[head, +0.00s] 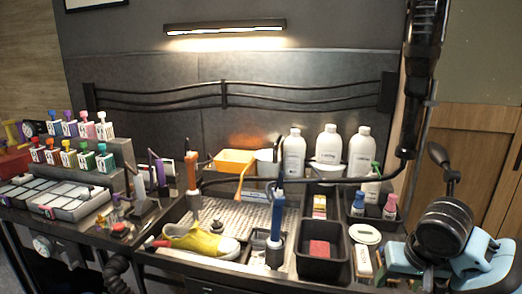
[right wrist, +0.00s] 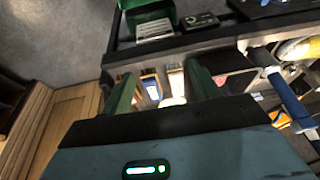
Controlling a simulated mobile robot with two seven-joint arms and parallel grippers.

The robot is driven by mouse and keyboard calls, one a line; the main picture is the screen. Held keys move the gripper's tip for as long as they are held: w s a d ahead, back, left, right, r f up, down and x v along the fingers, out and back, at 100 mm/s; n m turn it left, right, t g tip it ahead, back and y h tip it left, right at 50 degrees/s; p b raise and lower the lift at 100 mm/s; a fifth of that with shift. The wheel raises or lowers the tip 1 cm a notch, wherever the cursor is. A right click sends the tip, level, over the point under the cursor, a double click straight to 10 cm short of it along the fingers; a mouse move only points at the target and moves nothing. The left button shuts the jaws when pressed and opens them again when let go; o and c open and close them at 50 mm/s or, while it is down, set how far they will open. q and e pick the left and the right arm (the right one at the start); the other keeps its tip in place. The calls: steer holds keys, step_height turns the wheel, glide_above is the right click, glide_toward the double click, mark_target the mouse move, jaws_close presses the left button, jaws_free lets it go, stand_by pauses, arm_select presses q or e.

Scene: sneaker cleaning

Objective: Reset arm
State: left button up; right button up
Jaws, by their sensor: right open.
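My right gripper (right wrist: 160,82) shows at the lower middle of the right wrist view, with two dark green fingers spread apart and nothing held between them. In the head view its light blue body (head: 485,262) is at the lower right, beside the right end of the workbench. A yellow sneaker (head: 198,240) with a white toe lies on the bench at the lower middle, well left of my right gripper. It shows partly at the upper right of the right wrist view (right wrist: 300,48). My left gripper is in neither view.
Black bins (head: 322,262) and a white round dish (head: 365,233) stand on the bench left of my right gripper. White bottles (head: 327,142) stand at the back. Brushes with orange (head: 192,172) and blue (head: 277,215) handles stand upright near the sneaker. Bottle racks (head: 75,150) are at left.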

steer(key=s+a+f+n+t+y, duration=0.15)
steer(key=a+f, duration=0.35)
steer(key=f, duration=0.7)
steer(key=s+a+f+n+t+y, duration=0.1)
steer(key=s+a+f+t+y, duration=0.2)
steer(key=f, duration=0.8)
steer(key=s+f+n+h, duration=0.1)
steer(key=s+f, duration=0.4)
steer(key=s, duration=0.4)
steer(key=s+f+n+t+h, duration=0.1)
steer(key=s+f, duration=0.4)
steer(key=s, duration=0.4)
steer(key=shift+d+f, duration=0.15)
steer(key=shift+f, duration=0.25)
steer(key=shift+o, duration=0.3)
steer(key=shift+s+t+h, duration=0.1)
steer(key=shift+t+h, duration=0.15)
